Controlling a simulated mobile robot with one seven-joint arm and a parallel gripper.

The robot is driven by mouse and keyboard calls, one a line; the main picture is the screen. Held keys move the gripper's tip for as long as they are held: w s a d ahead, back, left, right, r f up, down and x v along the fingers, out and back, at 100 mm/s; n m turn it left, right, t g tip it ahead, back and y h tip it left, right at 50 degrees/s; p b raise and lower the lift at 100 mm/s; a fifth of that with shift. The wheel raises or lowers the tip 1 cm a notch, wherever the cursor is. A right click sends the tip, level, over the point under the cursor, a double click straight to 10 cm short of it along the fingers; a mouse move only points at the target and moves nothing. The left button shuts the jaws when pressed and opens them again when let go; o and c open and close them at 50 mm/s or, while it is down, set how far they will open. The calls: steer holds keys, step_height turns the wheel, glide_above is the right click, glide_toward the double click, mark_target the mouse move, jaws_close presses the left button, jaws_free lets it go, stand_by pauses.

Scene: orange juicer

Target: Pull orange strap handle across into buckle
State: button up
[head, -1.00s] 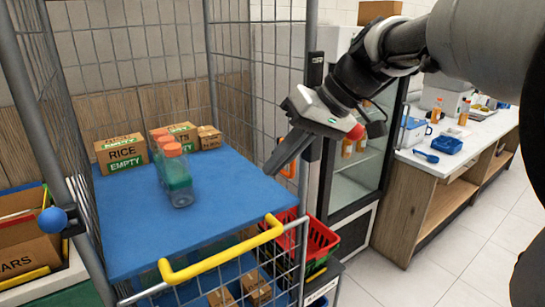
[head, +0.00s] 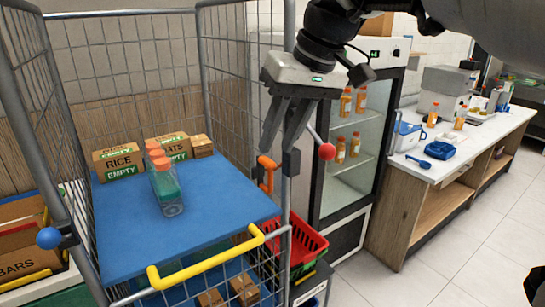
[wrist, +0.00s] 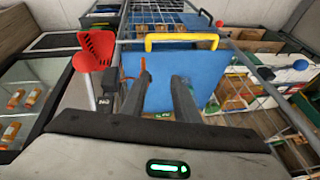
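The orange strap handle (head: 266,172) hangs at the cage's front right post in the head view. In the wrist view a bit of orange (wrist: 142,66) shows by the left finger's tip. My gripper (head: 278,149) points down just above the handle. Its two fingers are apart with nothing seen between them; the left fingertip looks close to the handle, contact unclear. The wrist view also shows the gripper (wrist: 161,76) open. A dark fitting with a blue ball (head: 49,238), possibly the buckle, is on the front left post. The strap itself is not clearly visible.
The cage's blue shelf (head: 215,215) holds bottles (head: 168,192) and cardboard boxes (head: 119,161). A yellow bar (head: 205,263) crosses the front. A red-ball lever (head: 326,151) stands right of my fingers. A red basket (head: 308,240) and a glass-door fridge (head: 350,170) are at the right.

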mark_target(271, 172)
steer(key=shift+m+t+h, duration=0.4)
steer(key=shift+t+h, duration=0.3)
steer(key=shift+h, duration=0.2)
steer(key=x, duration=0.4)
steer(key=w+x, duration=0.1)
steer(key=x, duration=0.4)
steer(key=b+x, duration=0.1)
steer(key=x, duration=0.3)
steer(key=shift+w+d, duration=0.1)
steer(key=shift+w, duration=0.45)
jaws_close()
